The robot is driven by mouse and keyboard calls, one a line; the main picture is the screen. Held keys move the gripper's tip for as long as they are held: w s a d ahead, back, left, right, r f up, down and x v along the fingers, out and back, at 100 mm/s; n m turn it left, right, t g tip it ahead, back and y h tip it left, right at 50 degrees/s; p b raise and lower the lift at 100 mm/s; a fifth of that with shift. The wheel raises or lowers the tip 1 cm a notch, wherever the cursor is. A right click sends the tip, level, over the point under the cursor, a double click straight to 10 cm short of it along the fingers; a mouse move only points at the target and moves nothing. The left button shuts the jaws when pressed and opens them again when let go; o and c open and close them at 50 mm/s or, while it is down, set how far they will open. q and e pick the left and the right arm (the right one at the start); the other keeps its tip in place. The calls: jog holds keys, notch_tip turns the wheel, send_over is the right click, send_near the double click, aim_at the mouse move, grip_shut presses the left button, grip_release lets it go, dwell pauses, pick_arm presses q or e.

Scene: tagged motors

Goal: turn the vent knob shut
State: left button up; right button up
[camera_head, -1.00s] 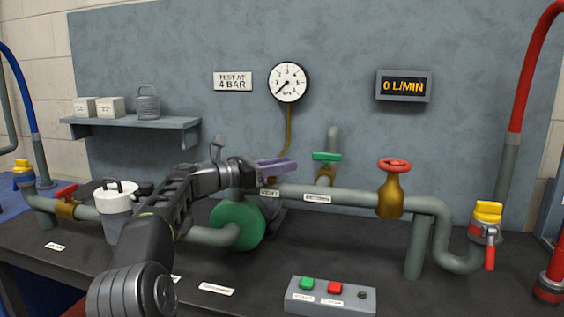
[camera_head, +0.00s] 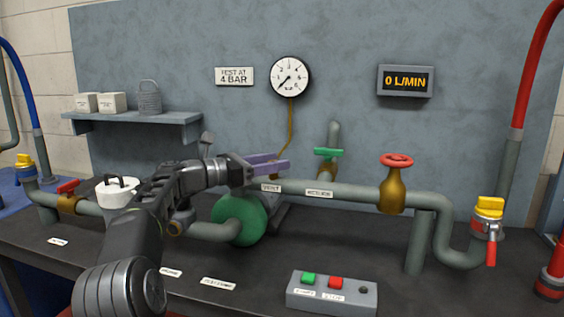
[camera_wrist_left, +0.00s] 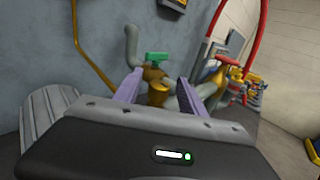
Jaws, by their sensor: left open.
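A small brass knob (camera_wrist_left: 158,92) shows between the two purple fingers of my left gripper (camera_wrist_left: 159,78) in the left wrist view. It sits in front of a green-handled valve (camera_wrist_left: 156,57). In the head view, my left gripper (camera_head: 287,166) reaches in from the left over the pipe, just above the VENT label (camera_head: 271,188). Its fingers are open and point right. The fingers mostly hide the knob there, and I cannot tell if they touch it. My right gripper is not in view.
The pipe (camera_head: 350,194) runs right to a red-handled brass valve (camera_head: 393,188) and a yellow-capped fitting (camera_head: 489,208). A green round pump (camera_head: 240,222) is below my gripper. A button box (camera_head: 330,294) stands at the front. The gauge (camera_head: 290,77) reads low; the display (camera_head: 405,82) shows 0 L/MIN.

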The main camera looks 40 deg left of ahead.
pick_arm(q)
jog(key=v, duration=0.4)
jog(key=shift+s+a, duration=0.1)
jog(key=shift+s, duration=0.15)
jog(key=shift+f, duration=0.1)
